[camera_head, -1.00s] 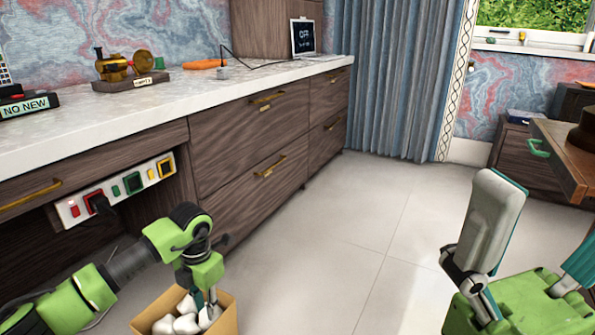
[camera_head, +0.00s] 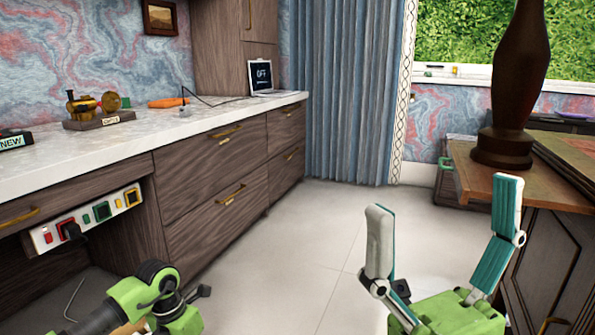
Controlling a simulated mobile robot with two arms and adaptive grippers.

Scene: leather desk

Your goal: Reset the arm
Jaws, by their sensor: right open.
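My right gripper (camera_head: 443,198) stands at the lower right with its two fingers pointing up and spread wide apart. It is open and nothing shows between the fingers. My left arm comes in at the bottom left, and the green body of my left gripper (camera_head: 180,320) is cut by the lower edge. Its fingers are out of the picture, so I cannot tell whether it is open or what it holds.
A white-topped counter (camera_head: 150,135) with drawers runs along the left. A wooden desk (camera_head: 462,160) with a dark turned object (camera_head: 507,110) is close behind my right gripper. A power strip (camera_head: 90,218) is below the counter. The pale floor (camera_head: 310,240) between is clear.

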